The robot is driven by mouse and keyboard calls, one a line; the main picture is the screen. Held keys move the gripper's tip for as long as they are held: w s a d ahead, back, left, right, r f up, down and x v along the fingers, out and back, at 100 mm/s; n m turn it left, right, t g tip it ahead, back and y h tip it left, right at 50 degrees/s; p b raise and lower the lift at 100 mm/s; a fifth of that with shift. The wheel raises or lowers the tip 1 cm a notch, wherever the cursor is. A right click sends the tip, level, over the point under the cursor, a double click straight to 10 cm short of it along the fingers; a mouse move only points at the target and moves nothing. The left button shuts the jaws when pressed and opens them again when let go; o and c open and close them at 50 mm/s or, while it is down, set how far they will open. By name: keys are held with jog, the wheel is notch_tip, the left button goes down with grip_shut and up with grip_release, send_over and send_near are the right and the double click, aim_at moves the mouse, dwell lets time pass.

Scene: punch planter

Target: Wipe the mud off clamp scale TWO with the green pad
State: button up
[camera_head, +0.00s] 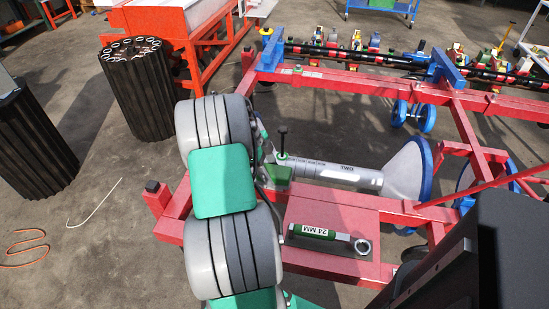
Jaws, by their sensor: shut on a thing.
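Clamp scale TWO (342,174) is a pale grey tube with dark graduation lines and the word TWO. It lies across the red frame, from a green block on its left to a grey cone-shaped disc with a blue rim on its right. No mud stands out on the part I see. The green block (281,172), with a black-topped upright screw, sits at the scale's left end; I cannot tell if any of this green is the pad. My arm's grey joints and green cover stand left of the scale and hide what lies behind. I cannot make out my gripper.
A green-handled 24 MM wrench (326,236) lies on a red plate (348,212) in front of the scale. Red frame beams (345,78) surround the scale. A dark ribbed drum (141,95) stands at left. Dark machinery blocks the lower right. Some floor at left is clear.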

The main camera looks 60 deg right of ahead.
notch_tip(320, 180, up, 2)
jog(key=shift+s+p, duration=0.15)
jog(key=shift+p, duration=0.35)
jog(key=shift+r+p, duration=1.25)
jog(key=shift+r, duration=0.8)
